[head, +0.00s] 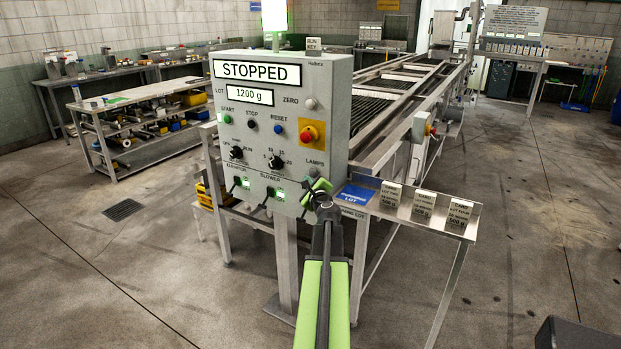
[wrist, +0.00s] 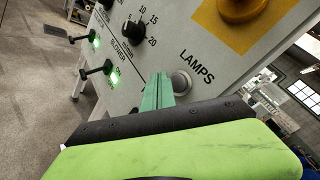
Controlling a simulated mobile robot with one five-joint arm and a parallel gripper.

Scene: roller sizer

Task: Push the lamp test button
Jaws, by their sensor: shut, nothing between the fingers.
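The lamp test button is a round grey button labelled LAMPS (wrist: 181,84) on the light grey control panel (head: 232,195). In the head view it sits at the panel's lower right, just above my gripper (head: 317,187). In the wrist view my gripper (wrist: 160,78) shows as green fingers, shut and empty. Their tips are at the button's left edge in that picture and overlap it slightly. I cannot tell whether they touch the button or the panel face.
Near the button are a black speed knob (wrist: 133,34), two black levers with lit green lamps, and a red emergency stop (head: 310,134) on a yellow plate. The display (head: 255,72) reads STOPPED. A metal shelf (head: 400,213) with cards juts out right of the panel.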

